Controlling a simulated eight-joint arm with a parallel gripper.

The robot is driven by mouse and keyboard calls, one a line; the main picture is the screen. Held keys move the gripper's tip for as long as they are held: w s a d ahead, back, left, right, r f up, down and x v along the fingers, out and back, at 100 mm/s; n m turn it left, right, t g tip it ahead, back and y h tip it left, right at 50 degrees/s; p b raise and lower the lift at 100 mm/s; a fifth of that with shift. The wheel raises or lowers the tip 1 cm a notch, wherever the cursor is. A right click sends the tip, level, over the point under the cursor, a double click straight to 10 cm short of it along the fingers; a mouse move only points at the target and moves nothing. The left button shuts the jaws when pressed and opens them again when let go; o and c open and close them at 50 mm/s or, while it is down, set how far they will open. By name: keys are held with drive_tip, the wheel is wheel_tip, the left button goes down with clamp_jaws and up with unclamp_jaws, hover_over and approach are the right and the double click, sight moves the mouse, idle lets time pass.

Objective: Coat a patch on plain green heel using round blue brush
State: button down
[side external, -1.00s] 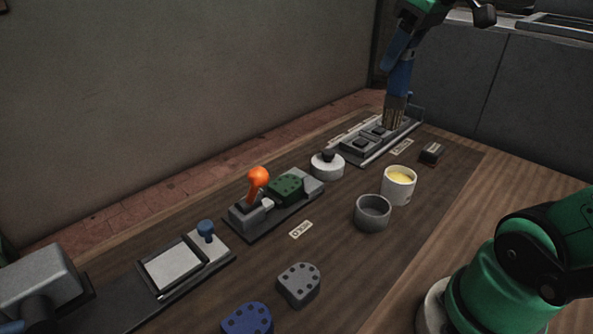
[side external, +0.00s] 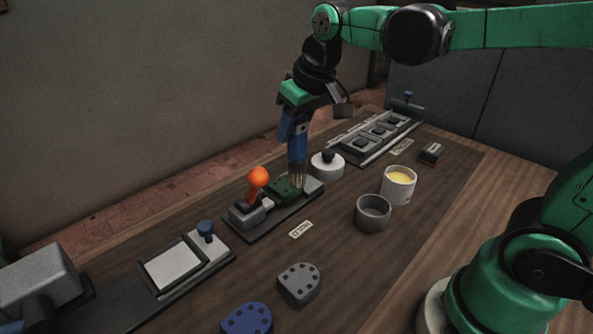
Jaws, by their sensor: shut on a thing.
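My gripper (side external: 297,112) is shut on the blue brush (side external: 298,148), which hangs bristles down with a slight tilt. The pale bristles are at the right end of the green heel (side external: 284,189). I cannot tell whether they touch it or hang just in front of it. The heel has dark dots on its top and sits in a grey holder (side external: 241,223) with an orange-knobbed lever (side external: 258,178) at its left. No coated patch shows on the part of the heel I can see.
A cup of yellow stuff (side external: 400,178) and an empty grey cup (side external: 372,211) stand to the right. A white round pot (side external: 326,163) is close behind the brush. A grey heel (side external: 299,283) and a blue heel (side external: 247,318) lie in front. A rack (side external: 370,140) stands at the back.

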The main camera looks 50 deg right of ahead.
drive_tip(key=shift+d, duration=0.1)
idle(0.4)
drive_tip(key=s+d+m+h, duration=0.1)
drive_tip(key=s+d+m, duration=0.2)
drive_tip(key=d, duration=0.4)
drive_tip(key=s+d+r+m+g+h, duration=0.1)
drive_tip(key=s+d+m, duration=0.25)
drive_tip(key=d, duration=0.35)
drive_tip(key=s+d+m+h, duration=0.1)
drive_tip(key=s+d+m, duration=0.25)
drive_tip(key=d, duration=0.25)
drive_tip(key=shift+n, duration=0.5)
drive_tip(key=shift+s+d+f, duration=0.15)
drive_tip(key=shift+f, duration=2.4)
drive_tip(key=shift+f, duration=0.6)
wheel_tip(320, 180, up, 7)
